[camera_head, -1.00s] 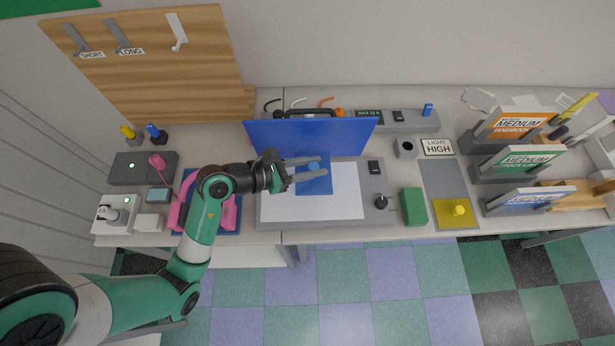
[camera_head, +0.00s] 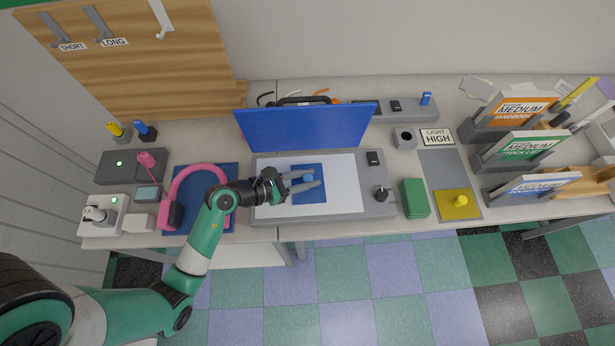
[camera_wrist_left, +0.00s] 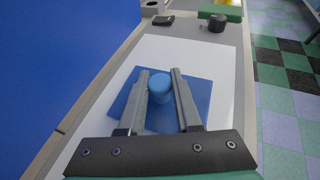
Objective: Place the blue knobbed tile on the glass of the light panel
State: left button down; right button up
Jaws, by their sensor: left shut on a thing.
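The blue knobbed tile (camera_head: 309,194) is a flat blue square with a round blue knob. It is over the white glass (camera_head: 345,180) of the light panel (camera_head: 376,207), near its middle. My left gripper (camera_head: 308,182) is shut on the knob, with one finger on each side of it. In the left wrist view the tile (camera_wrist_left: 200,92) lies flat and level over the white glass (camera_wrist_left: 190,52); I cannot tell whether it touches. The panel's blue lid (camera_head: 305,128) stands open behind. My right gripper is not in view.
Pink headphones (camera_head: 178,190) lie on a blue mat left of the panel, under my left arm. A black knob (camera_head: 380,194) and switch (camera_head: 373,158) sit on the panel's right side.

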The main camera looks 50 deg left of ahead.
pick_arm(q)
jog(key=shift+r, duration=0.1)
jog(key=c, duration=0.6)
grip_release()
jog(key=shift+f, duration=0.2)
jog(key=shift+r, duration=0.1)
jog(key=shift+s+a+r, duration=0.1)
jog(key=shift+s+r, duration=0.05)
jog(key=shift+r, duration=0.1)
jog(key=p+v, duration=0.1)
jog(key=v, duration=1)
jog(key=shift+s, duration=0.35)
